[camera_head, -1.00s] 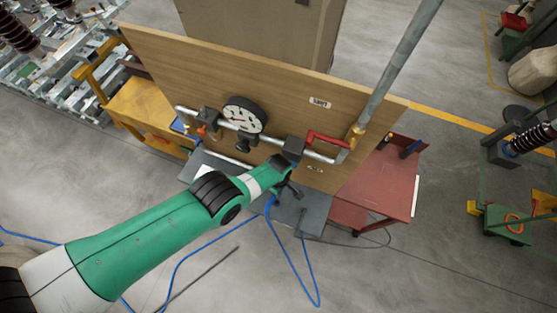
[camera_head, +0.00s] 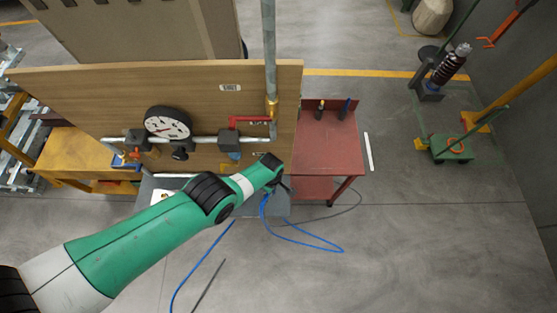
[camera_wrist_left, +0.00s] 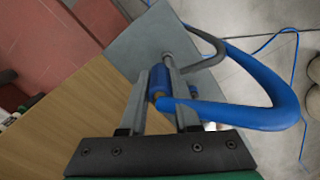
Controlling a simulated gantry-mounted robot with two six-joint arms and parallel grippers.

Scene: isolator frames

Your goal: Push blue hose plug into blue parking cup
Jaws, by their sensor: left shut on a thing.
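My left gripper (camera_head: 284,187) is at the lower right of the wooden board. In the left wrist view its two fingers (camera_wrist_left: 160,112) are closed around the blue hose plug (camera_wrist_left: 158,82), a short blue cylinder. A thick blue hose (camera_wrist_left: 270,82) loops off to the right; in the head view it trails to the floor (camera_head: 318,243). My right gripper is not in view.
The board (camera_head: 80,95) carries a pipe with a gauge (camera_head: 167,124) and a red-handled valve (camera_head: 248,122). The red cart (camera_head: 325,155) stands right of the board, its top mostly clear.

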